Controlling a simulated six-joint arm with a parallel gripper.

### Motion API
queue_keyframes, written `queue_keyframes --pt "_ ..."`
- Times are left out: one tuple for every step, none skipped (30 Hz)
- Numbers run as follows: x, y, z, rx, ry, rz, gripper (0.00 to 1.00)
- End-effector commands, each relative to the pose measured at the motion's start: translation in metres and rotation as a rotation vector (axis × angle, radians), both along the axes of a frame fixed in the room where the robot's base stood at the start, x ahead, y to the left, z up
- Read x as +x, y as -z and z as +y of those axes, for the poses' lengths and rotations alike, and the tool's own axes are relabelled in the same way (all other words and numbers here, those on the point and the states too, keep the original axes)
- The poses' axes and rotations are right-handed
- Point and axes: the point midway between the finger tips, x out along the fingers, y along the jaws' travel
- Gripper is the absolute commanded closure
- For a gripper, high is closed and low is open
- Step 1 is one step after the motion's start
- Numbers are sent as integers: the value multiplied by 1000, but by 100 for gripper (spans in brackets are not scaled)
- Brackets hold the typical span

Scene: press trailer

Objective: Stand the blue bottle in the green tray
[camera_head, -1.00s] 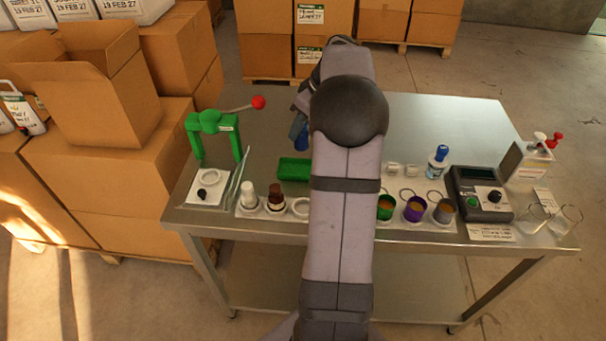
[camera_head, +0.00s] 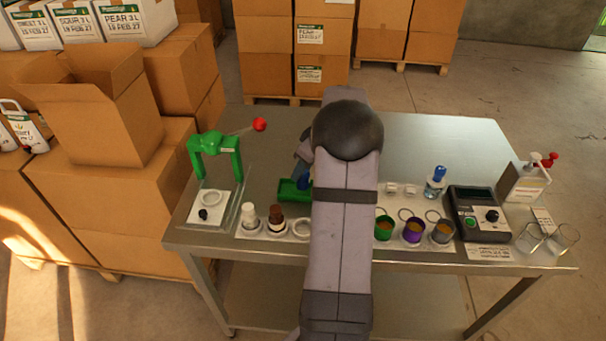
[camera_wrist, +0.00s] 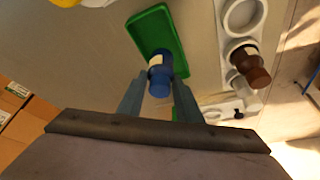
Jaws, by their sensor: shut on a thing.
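My gripper (camera_wrist: 158,86) is shut on the blue bottle (camera_wrist: 160,80), with one finger on each side of it. The bottle has a blue top and a pale label and points its top toward the wrist camera. Its lower end is over the green tray (camera_wrist: 172,28), within the tray's outline in the wrist view. In the head view the blue bottle (camera_head: 304,182) shows at the right part of the green tray (camera_head: 286,197), partly hidden by my arm. I cannot tell whether its base touches the tray floor.
A brown bottle (camera_head: 275,217) and a white one (camera_head: 249,216) stand in a white rack in front of the tray. A green press (camera_head: 216,146) with a red-knobbed lever stands left. Cups, another blue-topped bottle (camera_head: 436,182) and a dark device (camera_head: 478,213) stand right. The table's back is clear.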

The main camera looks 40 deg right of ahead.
Motion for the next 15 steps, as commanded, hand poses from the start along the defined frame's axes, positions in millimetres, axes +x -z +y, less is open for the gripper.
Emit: queue_keyframes --pt "-1 5 1 3 1 3 97" --pt "0 9 0 3 1 3 97" --pt "0 14 1 4 -1 3 97" --pt "0 17 1 3 1 3 97" --pt "0 20 0 3 1 2 97" --pt "0 23 1 3 1 2 97" --pt "0 25 0 2 0 1 97" --pt "0 26 0 1 1 1 97" --pt "0 26 0 0 0 1 97" --pt "0 27 0 0 0 0 97" --pt "0 27 0 -1 0 0 97" --pt "0 27 0 -1 0 0 97" --pt "0 27 0 -1 0 0 97" --pt "0 27 0 0 0 0 97" --pt "0 27 0 0 0 0 97"
